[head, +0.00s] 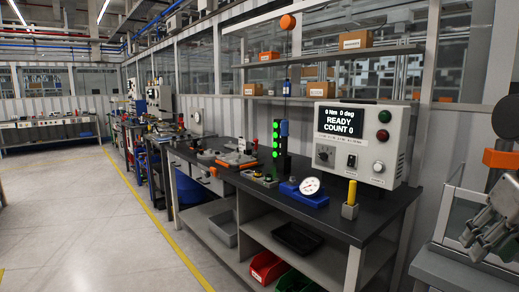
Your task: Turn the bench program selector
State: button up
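The bench control box (397,142) is a light grey case standing at the back right of the dark workbench. Its lit display (346,121) reads 0 Nm, 0 deg, READY, COUNT 0. A dark round selector knob (324,154) sits on the panel below the left of the display; its pointer direction is too small to read. My gripper (474,243), grey and jointed, hangs at the right edge, apart from the box and to its right. It is partly cut off, and I cannot tell whether its fingers are open or shut.
A switch (351,161), another knob (378,167), a green button (384,116) and a red button (382,135) share the panel. A dial gauge (310,186) and a yellow-handled tool (351,193) stand in front. Open floor (100,225) lies left.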

aim_at(323, 157)
jog(key=i+j+u, duration=0.1)
jog(key=i+j, duration=0.3)
jog(key=i+j+u, duration=0.15)
jog(key=i+j, duration=0.2)
jog(key=i, duration=0.2)
